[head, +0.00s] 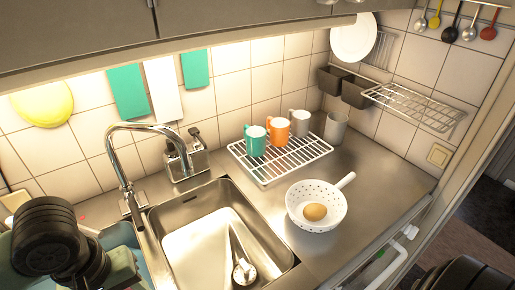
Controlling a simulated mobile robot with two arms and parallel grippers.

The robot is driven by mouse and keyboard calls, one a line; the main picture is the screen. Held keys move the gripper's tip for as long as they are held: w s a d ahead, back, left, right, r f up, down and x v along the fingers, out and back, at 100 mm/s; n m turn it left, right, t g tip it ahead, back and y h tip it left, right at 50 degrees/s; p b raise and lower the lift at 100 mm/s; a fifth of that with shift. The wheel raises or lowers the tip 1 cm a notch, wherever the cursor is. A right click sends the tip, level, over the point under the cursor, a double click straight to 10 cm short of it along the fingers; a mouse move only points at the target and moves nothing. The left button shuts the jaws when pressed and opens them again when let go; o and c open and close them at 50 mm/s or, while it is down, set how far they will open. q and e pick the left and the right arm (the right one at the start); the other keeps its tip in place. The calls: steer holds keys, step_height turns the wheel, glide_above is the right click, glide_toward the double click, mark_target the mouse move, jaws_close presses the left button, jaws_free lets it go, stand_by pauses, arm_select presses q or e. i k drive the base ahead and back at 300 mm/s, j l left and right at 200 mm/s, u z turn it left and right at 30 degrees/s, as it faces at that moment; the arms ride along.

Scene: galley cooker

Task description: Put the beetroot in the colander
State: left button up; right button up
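The colander (297,208) is white with small holes and a handle pointing up and right. It stands on the steel counter right of the sink. A brown, egg-shaped item (315,212) lies inside it. I see no dark red beetroot in this view. My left arm (48,238) comes in at the lower left, beside the sink, and its dark ribbed parts are away from the colander. I cannot make out its fingertips. Only a dark part of my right arm (462,275) shows at the lower right; its gripper is not visible.
The sink (196,232) holds a metal utensil (243,270); the tap (123,172) arches over its left side. A white wire rack (310,151) with a teal mug (255,144) and an orange mug (278,138) stands behind the colander. The counter right of the colander (385,192) is clear.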

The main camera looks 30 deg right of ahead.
mark_target(323, 229)
steer(key=l+u, duration=0.1)
steer(key=l, duration=0.5)
steer(key=k+l+u, duration=0.1)
steer(key=l, duration=0.5)
steer(key=k+l+u, duration=0.15)
steer(key=l, duration=0.4)
steer(key=i+l, duration=0.05)
